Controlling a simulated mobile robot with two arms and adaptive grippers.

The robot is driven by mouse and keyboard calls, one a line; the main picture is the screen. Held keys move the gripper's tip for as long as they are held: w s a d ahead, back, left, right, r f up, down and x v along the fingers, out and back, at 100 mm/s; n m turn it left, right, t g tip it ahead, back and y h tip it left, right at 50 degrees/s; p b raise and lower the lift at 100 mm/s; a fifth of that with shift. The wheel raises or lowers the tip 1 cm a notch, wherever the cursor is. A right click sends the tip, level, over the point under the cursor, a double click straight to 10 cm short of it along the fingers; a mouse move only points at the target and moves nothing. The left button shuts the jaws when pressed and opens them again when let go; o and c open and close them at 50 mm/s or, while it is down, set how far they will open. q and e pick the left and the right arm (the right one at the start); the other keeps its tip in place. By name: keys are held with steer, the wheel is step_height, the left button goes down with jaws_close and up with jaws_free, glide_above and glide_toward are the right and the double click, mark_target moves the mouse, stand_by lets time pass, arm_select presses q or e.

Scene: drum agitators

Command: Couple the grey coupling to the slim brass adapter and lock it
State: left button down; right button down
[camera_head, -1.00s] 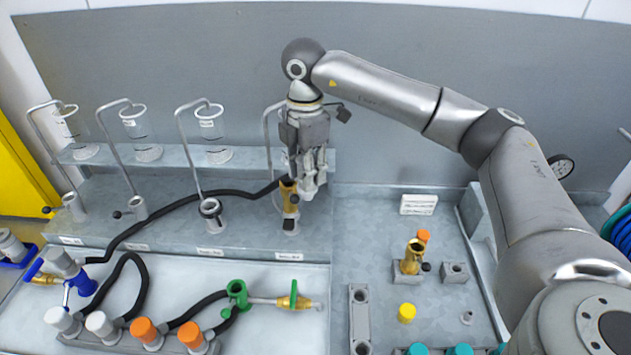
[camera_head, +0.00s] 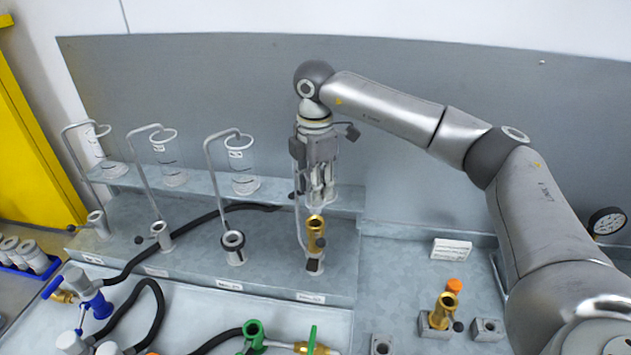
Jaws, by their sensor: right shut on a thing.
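A slim brass adapter (camera_head: 315,228) stands upright at the rightmost station of the grey stepped rack, with a small dark knob at its side. My right gripper (camera_head: 318,198) points down just above it. Its fingers are shut on a grey piece that looks like the grey coupling, mostly hidden between them. A small dark lever end shows at its left. I cannot tell whether the grey piece touches the brass top. A second brass fitting (camera_head: 441,310) stands in a grey block on the bench at the right. My left gripper is not in view.
A black hose (camera_head: 190,225) runs along the rack to behind the right station. Bent metal tubes and clear cups (camera_head: 243,178) stand along it. A grey ringed fitting (camera_head: 233,245) is left of the adapter. Green (camera_head: 253,335) and blue (camera_head: 97,300) valves are in front.

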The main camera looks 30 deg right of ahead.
steer(key=shift+w+d+f+b, duration=0.15)
steer(key=shift+f+b, duration=0.15)
steer(key=shift+f, duration=0.7)
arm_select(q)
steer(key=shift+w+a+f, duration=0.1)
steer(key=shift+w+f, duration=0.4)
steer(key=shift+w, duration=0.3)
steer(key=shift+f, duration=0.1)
arm_select(e)
steer(key=shift+f+b, duration=0.3)
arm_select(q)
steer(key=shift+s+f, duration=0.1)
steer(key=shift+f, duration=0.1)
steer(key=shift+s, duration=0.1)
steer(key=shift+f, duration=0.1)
